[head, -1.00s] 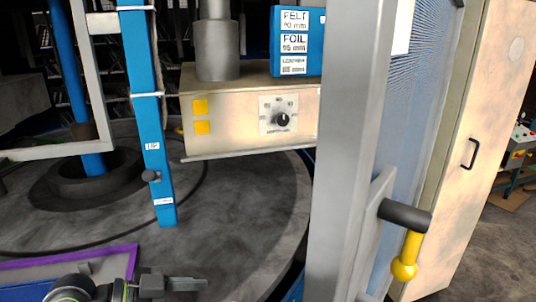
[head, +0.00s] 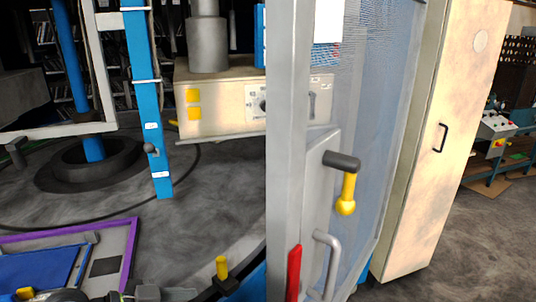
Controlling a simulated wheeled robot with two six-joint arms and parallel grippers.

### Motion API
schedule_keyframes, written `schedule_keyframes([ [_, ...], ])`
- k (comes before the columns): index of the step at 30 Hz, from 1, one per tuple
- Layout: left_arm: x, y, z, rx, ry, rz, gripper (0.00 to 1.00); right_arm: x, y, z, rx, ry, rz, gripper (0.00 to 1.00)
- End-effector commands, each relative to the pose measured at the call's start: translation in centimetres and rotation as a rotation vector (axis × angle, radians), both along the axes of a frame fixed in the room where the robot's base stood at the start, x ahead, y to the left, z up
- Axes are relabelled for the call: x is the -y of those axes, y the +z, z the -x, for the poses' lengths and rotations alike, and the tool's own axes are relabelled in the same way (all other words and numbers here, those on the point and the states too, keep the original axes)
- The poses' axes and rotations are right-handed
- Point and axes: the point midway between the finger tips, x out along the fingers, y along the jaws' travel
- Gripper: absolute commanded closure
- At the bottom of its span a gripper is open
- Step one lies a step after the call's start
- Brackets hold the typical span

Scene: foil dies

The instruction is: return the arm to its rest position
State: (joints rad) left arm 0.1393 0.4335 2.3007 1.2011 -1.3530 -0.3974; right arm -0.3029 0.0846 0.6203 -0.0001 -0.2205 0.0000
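My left gripper (head: 165,294) shows only as a grey sliver at the bottom edge of the head view, beside part of my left arm (head: 60,296). Its fingertips are too cut off to tell whether they are open or shut, and I see nothing held in it. It is just right of a purple-edged tray (head: 131,250). My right gripper and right arm are out of view.
A grey-framed mesh door (head: 285,150) with a yellow-knobbed handle (head: 347,195) stands right of my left gripper. A yellow-topped knob (head: 222,268) is close by. A blue post (head: 150,110) and a beige control box (head: 220,105) stand behind. A beige cabinet (head: 450,130) is at right.

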Motion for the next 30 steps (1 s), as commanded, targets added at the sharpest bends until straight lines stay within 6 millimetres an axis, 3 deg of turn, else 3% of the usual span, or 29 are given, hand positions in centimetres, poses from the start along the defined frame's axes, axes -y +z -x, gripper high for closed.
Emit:
schedule_keyframes([
  [11,-3.4,-8.1,2.8,-0.19,0.288,-0.132,0.5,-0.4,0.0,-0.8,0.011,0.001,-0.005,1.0],
  [14,-5.4,-11.4,4.9,-0.281,0.426,-0.195,0.5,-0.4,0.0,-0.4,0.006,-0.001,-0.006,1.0],
  [18,-8.7,-15.6,9.1,-0.417,0.65,-0.306,0.5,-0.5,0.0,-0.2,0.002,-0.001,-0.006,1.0],
  [24,-12.8,-18.7,15.3,-0.565,0.916,-0.449,0.5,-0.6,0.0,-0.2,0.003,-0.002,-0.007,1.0],
  [29,-15.5,-19.8,20.2,-0.658,1.097,-0.555,0.5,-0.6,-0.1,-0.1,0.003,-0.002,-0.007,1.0],
  [30,-15.7,-20.8,19.8,-0.661,1.103,-0.56,0.5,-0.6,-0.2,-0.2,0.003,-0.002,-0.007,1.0],
])
